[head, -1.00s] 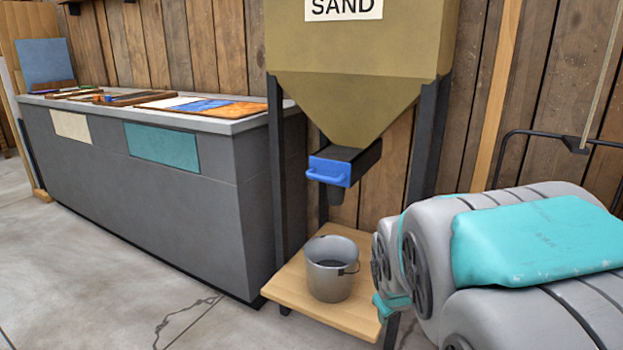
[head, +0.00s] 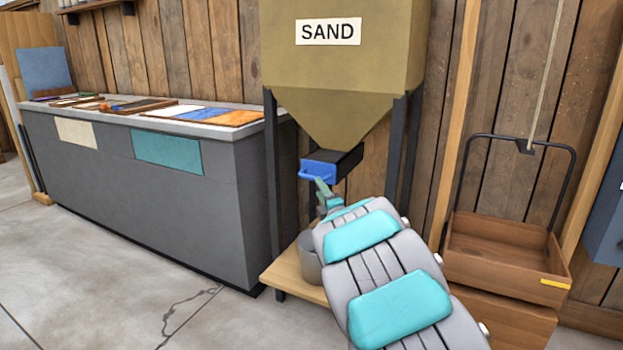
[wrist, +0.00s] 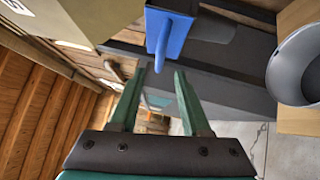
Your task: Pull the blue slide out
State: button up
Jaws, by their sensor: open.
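The blue slide (head: 338,167) with its loop handle sits under the cone of the sand hopper (head: 340,70). It also shows at the top of the wrist view (wrist: 176,22), its handle pointing toward my gripper. My gripper (head: 320,184) is at the front of the slide, just below the handle in the head view. In the wrist view my gripper (wrist: 159,76) is open, with the handle's end in line with the gap between the fingertips. I cannot tell whether the fingers reach around it. Nothing is held.
A grey metal bucket (head: 307,264) stands on the wooden shelf (head: 285,277) below the hopper, partly hidden by my arm; its rim shows in the wrist view (wrist: 283,80). A grey counter (head: 200,185) is at left. Wooden crates (head: 497,257) stand at right.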

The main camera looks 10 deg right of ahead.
aim_at(312, 178)
jog(key=shift+w+a+r+p, duration=0.15)
jog(key=shift+w+a, duration=0.1)
jog(key=shift+w, duration=1)
jog(key=shift+w+a+r+p, duration=0.1)
jog(key=shift+w+a+r, duration=0.1)
jog(key=shift+w, duration=1.1)
jog(key=shift+w+a+r+p, duration=0.15)
jog(key=shift+w+a, duration=0.1)
jog(key=shift+w, duration=1)
jog(key=shift+c, duration=0.2)
grip_shut()
jog(key=shift+f, duration=0.1)
